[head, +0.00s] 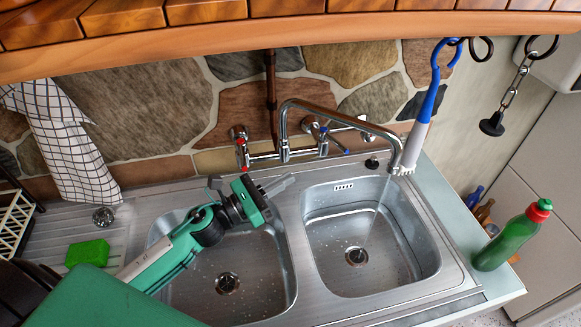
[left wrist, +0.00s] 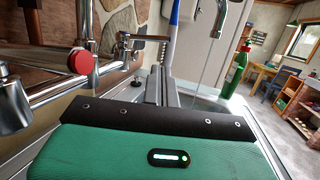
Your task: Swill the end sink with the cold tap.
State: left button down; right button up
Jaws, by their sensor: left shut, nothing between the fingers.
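The right-hand sink basin (head: 425,250) is steel, with a drain in its floor. The swing spout (head: 345,112) reaches over it and a thin stream of water (head: 377,210) falls inside; the stream also shows in the left wrist view (left wrist: 200,45). The cold tap (head: 322,130), with a blue mark, is on the wall mixer right of the spout's base. The red-marked hot tap (head: 240,140) is left of it; its red cap (left wrist: 80,62) is near in the left wrist view. My left gripper (head: 284,184) is shut and empty above the left basin, apart from both taps. My right gripper is out of view.
A blue-handled brush (head: 428,105) hangs beside the spout's end. A green bottle (head: 512,238) stands on the right ledge. A green sponge (head: 87,253) lies on the left drainer below a checked cloth (head: 68,155). A wooden shelf edge (head: 200,41) runs above. The left basin (head: 185,288) is empty.

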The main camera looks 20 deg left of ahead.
aim_at(339, 147)
pick_arm(q)
jog(key=p+x, duration=0.3)
jog(key=x, duration=0.2)
jog(key=p+x, duration=0.3)
jog(key=x, duration=0.3)
jog(key=shift+w+r, duration=0.15)
jog(key=shift+r, duration=0.1)
jog(key=shift+w+d+f, duration=0.1)
jog(key=shift+w+d, duration=0.35)
jog(key=shift+w, duration=0.05)
jog(key=shift+t+y, duration=0.3)
